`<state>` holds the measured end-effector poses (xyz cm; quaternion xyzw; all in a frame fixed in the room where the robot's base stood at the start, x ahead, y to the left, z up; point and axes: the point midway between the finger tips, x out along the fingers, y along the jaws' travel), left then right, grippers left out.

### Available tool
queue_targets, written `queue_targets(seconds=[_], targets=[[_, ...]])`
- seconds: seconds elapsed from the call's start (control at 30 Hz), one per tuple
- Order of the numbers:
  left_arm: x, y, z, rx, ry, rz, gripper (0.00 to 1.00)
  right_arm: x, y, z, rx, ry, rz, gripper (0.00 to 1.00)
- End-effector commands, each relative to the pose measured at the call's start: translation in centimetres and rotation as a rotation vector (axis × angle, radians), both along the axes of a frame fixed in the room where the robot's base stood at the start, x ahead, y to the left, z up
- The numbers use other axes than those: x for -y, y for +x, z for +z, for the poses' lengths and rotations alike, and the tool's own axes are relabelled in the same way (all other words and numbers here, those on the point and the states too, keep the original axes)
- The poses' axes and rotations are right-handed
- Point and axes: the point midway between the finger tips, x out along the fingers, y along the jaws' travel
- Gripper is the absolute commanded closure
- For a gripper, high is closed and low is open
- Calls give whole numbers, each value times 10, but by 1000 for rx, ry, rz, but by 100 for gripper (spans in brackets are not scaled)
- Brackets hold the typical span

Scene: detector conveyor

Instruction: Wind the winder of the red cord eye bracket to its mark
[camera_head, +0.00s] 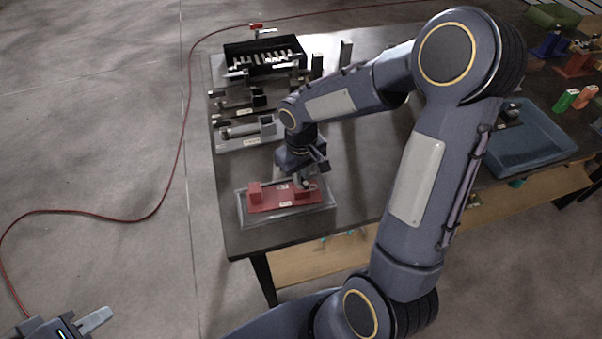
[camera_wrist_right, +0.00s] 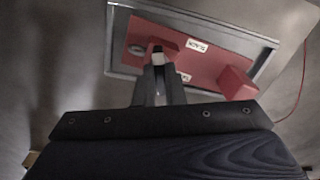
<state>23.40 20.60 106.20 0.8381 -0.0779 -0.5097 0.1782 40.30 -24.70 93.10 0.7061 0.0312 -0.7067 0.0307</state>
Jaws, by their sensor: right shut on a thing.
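The red cord eye bracket (camera_head: 270,198) sits on a grey base near the table's front left corner. It has a raised red block at each end and white labels. In the right wrist view the red bracket (camera_wrist_right: 200,68) lies in its grey frame. My right gripper (camera_head: 307,181) is over its right end; in the wrist view its fingers (camera_wrist_right: 158,68) are shut on the small winder (camera_wrist_right: 157,51), mostly hidden between them. The winder's mark cannot be made out. My left gripper (camera_head: 90,322) is partly in view at the lower left, away from the table.
Grey and black fixtures (camera_head: 248,130) stand behind the bracket, with a black slotted rack (camera_head: 265,55) beyond. A blue tray (camera_head: 535,140) is at the right. A red cord (camera_head: 150,215) runs along the floor at the left. My right arm crosses above the table.

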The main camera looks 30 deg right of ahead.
Motion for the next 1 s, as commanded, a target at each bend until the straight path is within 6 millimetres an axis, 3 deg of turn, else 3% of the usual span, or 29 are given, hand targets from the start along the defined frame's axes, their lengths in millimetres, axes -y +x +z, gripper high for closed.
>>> queue_targets(seconds=[0.27, 1.0], targets=[[0, 0, -14, 0, 0, 0, 68, 0, 1, -2, 4, -1, -138, 100], [0, 0, -43, 0, 0, 0, 68, 0, 1, 0, 2, 0, -823, 100]])
